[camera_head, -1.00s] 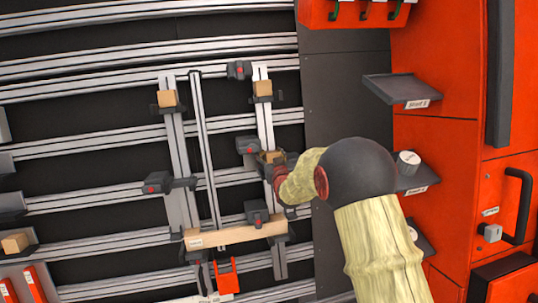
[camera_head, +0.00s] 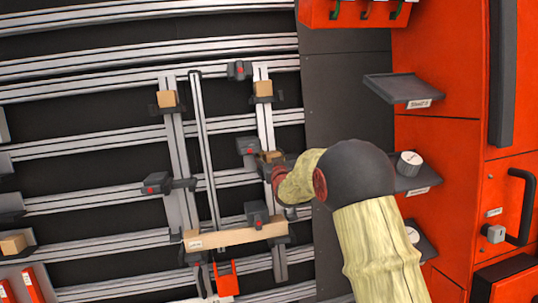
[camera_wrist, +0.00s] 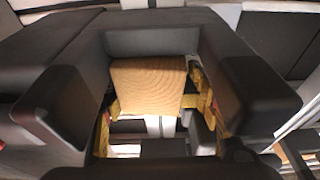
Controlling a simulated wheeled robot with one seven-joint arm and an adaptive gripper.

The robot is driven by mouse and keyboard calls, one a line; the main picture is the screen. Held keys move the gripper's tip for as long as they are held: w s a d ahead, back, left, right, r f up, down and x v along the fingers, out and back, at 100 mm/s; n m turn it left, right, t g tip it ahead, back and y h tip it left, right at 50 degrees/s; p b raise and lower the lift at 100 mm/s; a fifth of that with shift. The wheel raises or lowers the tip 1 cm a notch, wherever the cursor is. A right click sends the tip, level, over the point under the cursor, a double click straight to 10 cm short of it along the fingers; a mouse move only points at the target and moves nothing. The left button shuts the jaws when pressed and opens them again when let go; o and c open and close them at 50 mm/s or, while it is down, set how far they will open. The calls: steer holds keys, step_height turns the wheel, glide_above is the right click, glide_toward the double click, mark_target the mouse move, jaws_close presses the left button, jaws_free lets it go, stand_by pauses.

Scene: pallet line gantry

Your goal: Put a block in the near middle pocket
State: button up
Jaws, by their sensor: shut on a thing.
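My gripper (camera_head: 271,158) is at the middle of the right-hand upright rail, at the near middle pocket. It is shut on a wooden block (camera_wrist: 148,86), which shows between dark parts in the wrist view. In the head view the block is mostly hidden by my gripper. The block lies at the pocket, but I cannot tell whether it is fully seated. The pocket's dark walls are hard to tell from the gripper's own dark parts.
Wooden blocks sit at the top left (camera_head: 167,99) and top right (camera_head: 263,89) of the fixture. A dark clamp (camera_head: 247,146) with a red dot stands beside my gripper. A long wooden board (camera_head: 235,238) spans the bottom. A spare block (camera_head: 13,244) lies far left.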

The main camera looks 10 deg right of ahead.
steer(key=shift+s+d+f+b, duration=0.15)
steer(key=shift+f+b, duration=0.1)
steer(key=shift+f, duration=0.25)
steer(key=shift+s+d+f+b, duration=0.1)
steer(key=shift+f+b, duration=0.1)
steer(key=shift+f, duration=0.25)
steer(key=shift+c, duration=0.2)
steer(key=o, duration=1.7)
steer(key=shift+f, duration=0.1)
steer(key=shift+o, duration=1.4)
steer(key=shift+s+f, duration=0.1)
steer(key=shift+s, duration=0.3)
steer(key=shift+o, duration=0.6)
steer(key=s+r, duration=0.3)
steer(key=s, duration=0.7)
steer(key=shift+s+r, duration=0.25)
steer(key=shift+r, duration=0.05)
steer(key=shift+s+a, duration=0.1)
steer(key=shift+a, duration=0.05)
steer(key=shift+r, duration=0.15)
